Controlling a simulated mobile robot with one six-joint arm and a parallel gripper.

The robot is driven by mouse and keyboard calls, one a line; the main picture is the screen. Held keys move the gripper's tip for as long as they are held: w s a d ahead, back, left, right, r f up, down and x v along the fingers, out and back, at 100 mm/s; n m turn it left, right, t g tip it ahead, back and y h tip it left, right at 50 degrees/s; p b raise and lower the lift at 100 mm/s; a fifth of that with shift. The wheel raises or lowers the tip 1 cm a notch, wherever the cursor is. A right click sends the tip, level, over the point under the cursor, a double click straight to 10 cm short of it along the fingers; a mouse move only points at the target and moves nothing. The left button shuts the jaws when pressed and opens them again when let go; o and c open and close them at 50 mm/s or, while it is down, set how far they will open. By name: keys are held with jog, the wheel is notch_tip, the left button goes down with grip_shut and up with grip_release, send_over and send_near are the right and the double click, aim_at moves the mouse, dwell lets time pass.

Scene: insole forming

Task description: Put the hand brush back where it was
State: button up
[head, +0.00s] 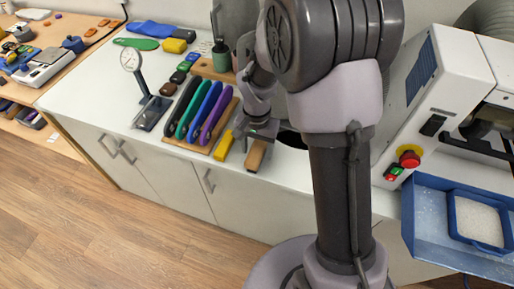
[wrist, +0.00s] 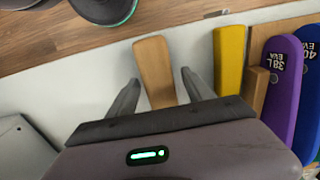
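A wooden piece, seemingly the hand brush (head: 257,155), lies on the white counter near its front edge. Its light-brown top shows in the wrist view (wrist: 153,65); no bristles are visible. My gripper (head: 262,132) is at the brush's far end. In the wrist view my gripper (wrist: 160,75) has its two grey fingers spread, one on each side of the brush, with narrow gaps of counter visible between. The near end of the brush in that view is hidden by my gripper body. How high the fingertips are above the counter I cannot tell.
A yellow block (head: 223,146) lies just left of the brush. Beyond it a wooden rack (head: 172,140) holds several coloured insoles. A dial gauge on a stand (head: 132,62) is further left. A machine (head: 425,105) with a blue tray (head: 425,225) stands right.

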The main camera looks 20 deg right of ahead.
notch_tip(320, 180, up, 12)
jog(key=p, duration=0.5)
notch_tip(320, 180, up, 6)
jog(key=f+t, duration=0.1)
send_over(257, 148)
jog(key=s, duration=0.2)
jog(key=s+a+r+n+t+y, duration=0.1)
jog(key=s+a+r+t, duration=0.1)
jog(key=s+r, duration=0.3)
jog(key=s+a+r+n+t+y, duration=0.1)
jog(key=s+r, duration=0.4)
jog(key=s, duration=0.7)
jog(key=shift+a+n+t, duration=0.4)
jog(key=shift+a+t, duration=0.05)
jog(key=shift+t, duration=0.45)
